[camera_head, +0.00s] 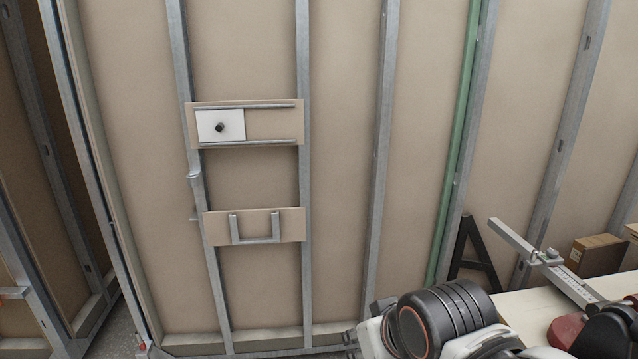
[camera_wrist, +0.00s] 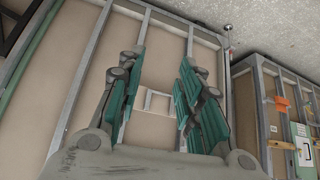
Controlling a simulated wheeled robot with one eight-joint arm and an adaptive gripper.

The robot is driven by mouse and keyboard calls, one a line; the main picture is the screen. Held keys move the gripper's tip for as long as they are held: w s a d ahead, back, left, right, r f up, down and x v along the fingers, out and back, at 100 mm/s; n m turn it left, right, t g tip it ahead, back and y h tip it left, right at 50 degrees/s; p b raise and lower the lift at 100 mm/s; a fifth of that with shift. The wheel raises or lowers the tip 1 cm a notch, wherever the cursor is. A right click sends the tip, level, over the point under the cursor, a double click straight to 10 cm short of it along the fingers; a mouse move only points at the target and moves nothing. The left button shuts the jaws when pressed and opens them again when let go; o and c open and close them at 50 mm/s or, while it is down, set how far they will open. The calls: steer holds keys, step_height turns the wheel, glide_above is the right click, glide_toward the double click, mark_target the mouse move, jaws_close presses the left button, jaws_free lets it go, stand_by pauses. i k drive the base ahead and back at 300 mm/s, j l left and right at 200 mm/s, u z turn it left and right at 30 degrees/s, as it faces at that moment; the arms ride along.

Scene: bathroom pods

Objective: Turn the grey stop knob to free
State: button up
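A metal rail with a scale (camera_head: 575,285) lies on the pale bench at the right of the head view. A small grey fitting (camera_head: 545,257), which may be the stop with its knob, sits on the rail; its setting is too small to read. A separate dark round knob (camera_head: 220,127) stands on a white plate (camera_head: 207,121) on the wall panel. My gripper (camera_wrist: 160,92) shows in the wrist view with its green-padded fingers wide apart and nothing between them. It faces the stud wall, away from the rail.
A lower wall board carries a U-shaped metal bracket (camera_head: 255,240), also seen between my fingers (camera_wrist: 157,102). The pale bench (camera_head: 512,304) holds a red and black tool (camera_head: 605,335). A brown box (camera_head: 595,255) and a black A-shaped frame (camera_head: 474,255) stand behind it.

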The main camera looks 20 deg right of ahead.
mark_target(552, 253)
steer(key=i+l+z, duration=0.25)
steer(key=i, duration=0.15)
steer(key=i+l+z, duration=0.25)
steer(key=i+z, duration=0.25)
steer(key=i, duration=0.25)
steer(key=i+l, duration=0.45)
steer(key=l, duration=0.2)
steer(key=z, duration=0.1)
